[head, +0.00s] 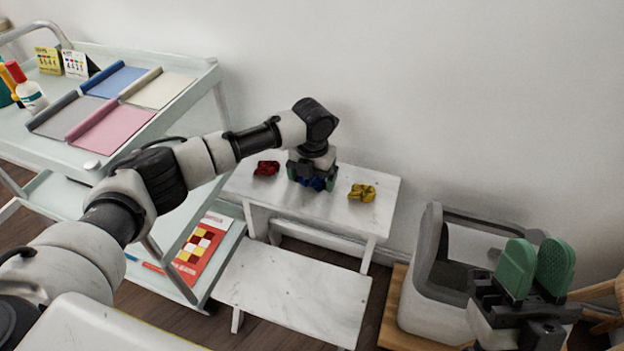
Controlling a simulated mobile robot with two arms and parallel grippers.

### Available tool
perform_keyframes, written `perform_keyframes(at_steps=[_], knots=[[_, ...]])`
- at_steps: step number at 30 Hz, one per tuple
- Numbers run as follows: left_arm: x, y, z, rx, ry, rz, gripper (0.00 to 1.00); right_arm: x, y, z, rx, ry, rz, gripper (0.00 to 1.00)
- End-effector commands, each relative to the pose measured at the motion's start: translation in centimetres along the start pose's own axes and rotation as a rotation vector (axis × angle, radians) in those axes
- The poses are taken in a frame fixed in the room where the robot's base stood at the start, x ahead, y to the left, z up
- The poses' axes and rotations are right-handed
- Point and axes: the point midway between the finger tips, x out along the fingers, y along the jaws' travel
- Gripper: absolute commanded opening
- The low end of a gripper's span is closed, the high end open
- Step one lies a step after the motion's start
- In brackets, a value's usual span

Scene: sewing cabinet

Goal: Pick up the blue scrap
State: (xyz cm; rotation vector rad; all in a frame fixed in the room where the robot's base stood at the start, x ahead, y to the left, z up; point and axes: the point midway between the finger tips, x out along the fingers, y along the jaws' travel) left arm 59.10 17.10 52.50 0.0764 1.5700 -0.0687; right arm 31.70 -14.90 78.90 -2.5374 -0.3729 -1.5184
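The blue scrap (317,184) is a small crumpled piece on the top of a small white step bench (335,208). My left gripper (312,181) points down right over it. Its green-tipped fingers stand apart, one on each side of the scrap, and the gripper body hides part of the scrap. I see no lift off the bench. My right gripper (536,268) is at the lower right, green pads pointing up, apart and empty.
A red scrap (266,168) lies left of the blue one and a yellow scrap (362,192) lies right. A trolley (75,155) with fabric pieces stands at left. A grey and white bin (432,270) stands at right, partly behind my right gripper.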

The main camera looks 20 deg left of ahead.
Motion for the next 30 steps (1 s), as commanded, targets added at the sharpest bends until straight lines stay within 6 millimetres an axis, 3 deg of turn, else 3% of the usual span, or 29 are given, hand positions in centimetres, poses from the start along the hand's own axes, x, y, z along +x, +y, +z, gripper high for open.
perform_keyframes(at_steps=[1, 9, 25, 30], knots=[[0.0, 0.0, 0.0, 0.0, 0.0, 0.0, 0.81, 0.0, 0.0, 0.0, 0.0, 0.0, 0.0, 0.31], [0.0, 0.0, 0.0, 0.0, 0.0, 0.0, 0.4, 0.0, 0.0, 0.0, 0.0, -0.001, 0.0, 0.31], [-0.2, 0.0, 0.0, 0.0, 0.0, 0.0, 0.37, 0.1, 0.0, 0.1, 0.0, -0.007, 0.0, 0.31], [-0.9, 0.0, 0.0, 0.0, -0.001, 0.0, 0.36, 0.1, 0.1, 1.0, -0.004, -0.086, 0.003, 0.31]])
